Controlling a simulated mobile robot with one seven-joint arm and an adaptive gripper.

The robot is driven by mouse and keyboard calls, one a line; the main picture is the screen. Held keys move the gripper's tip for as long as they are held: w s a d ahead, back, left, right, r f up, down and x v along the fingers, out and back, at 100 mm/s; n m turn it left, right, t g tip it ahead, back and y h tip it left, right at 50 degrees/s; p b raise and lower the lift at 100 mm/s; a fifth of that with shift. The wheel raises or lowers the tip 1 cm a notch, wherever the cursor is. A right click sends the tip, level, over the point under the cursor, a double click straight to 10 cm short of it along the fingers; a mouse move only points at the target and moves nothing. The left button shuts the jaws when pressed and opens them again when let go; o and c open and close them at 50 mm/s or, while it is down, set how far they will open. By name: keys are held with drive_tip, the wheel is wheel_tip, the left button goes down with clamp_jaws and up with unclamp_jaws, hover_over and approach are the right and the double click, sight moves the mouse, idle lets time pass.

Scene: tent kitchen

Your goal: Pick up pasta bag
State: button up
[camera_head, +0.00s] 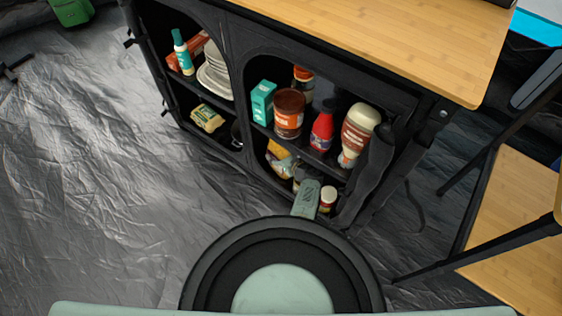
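A yellow and pale bag (281,157), which looks like the pasta bag, lies in the lower right compartment of the black cabinet (236,60). Its lower part is in shadow and partly covered. A second yellow packet (207,118) lies in the lower left compartment; I cannot read either label.
The shelf above holds a teal box (263,102), a brown jar (289,113), a red bottle (322,130) and a white-and-brown bottle (358,133). A white-lidded jar (327,198) stands right of my arm. A wooden top (400,35) overhangs the cabinet.

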drive_tip(key=shift+c, duration=0.3)
drive_tip(key=shift+r, duration=0.1)
clamp_jaws()
idle(0.7)
